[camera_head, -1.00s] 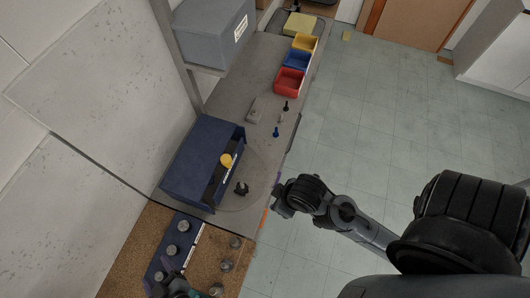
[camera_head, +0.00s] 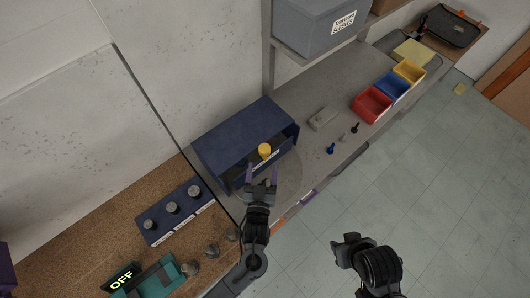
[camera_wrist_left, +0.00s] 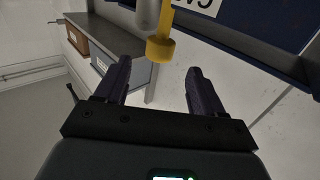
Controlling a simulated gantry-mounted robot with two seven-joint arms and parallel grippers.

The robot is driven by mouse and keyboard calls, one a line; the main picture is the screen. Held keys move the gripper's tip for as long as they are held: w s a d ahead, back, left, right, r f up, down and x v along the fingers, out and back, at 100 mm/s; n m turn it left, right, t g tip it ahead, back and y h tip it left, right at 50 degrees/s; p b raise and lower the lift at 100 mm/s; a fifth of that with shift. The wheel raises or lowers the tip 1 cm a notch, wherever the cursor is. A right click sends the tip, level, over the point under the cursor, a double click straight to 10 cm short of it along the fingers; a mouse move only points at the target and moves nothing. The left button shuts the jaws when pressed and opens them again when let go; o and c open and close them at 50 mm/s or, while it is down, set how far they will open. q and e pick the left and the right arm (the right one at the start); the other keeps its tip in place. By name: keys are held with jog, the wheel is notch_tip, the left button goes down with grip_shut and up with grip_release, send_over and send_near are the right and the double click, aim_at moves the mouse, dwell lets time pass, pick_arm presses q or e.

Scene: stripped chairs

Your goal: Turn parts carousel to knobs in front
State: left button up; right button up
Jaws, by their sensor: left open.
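The parts carousel appears as a round grey disc (camera_head: 290,178) with a blue open-fronted housing (camera_head: 232,140) over it. A yellow knob-like part (camera_head: 265,149) stands at the housing's front; it shows near the top of the left wrist view (camera_wrist_left: 160,48), beside a grey post. My left gripper (camera_head: 262,178) is at the carousel's front edge, open and empty, with its fingers just short of the yellow part. Contact cannot be told. A label in the housing is partly hidden. My right gripper (camera_head: 345,245) is over the floor to the right; its jaws are unclear.
Red (camera_head: 372,104), blue (camera_head: 393,88) and yellow (camera_head: 409,72) bins line the bench's right edge. Small dark and blue parts lie nearby. A blue block with grey knobs (camera_head: 172,208) and a green "OFF" device (camera_head: 122,277) are at lower left. A grey box (camera_head: 318,25) sits on the shelf above.

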aim_at(263, 155)
pick_arm(q)
jog(key=w, duration=0.6)
jog(key=shift+w+d, duration=0.3)
jog(key=shift+d, duration=0.05)
grip_shut()
jog(key=shift+a+p, duration=0.1)
jog(key=shift+p, duration=0.2)
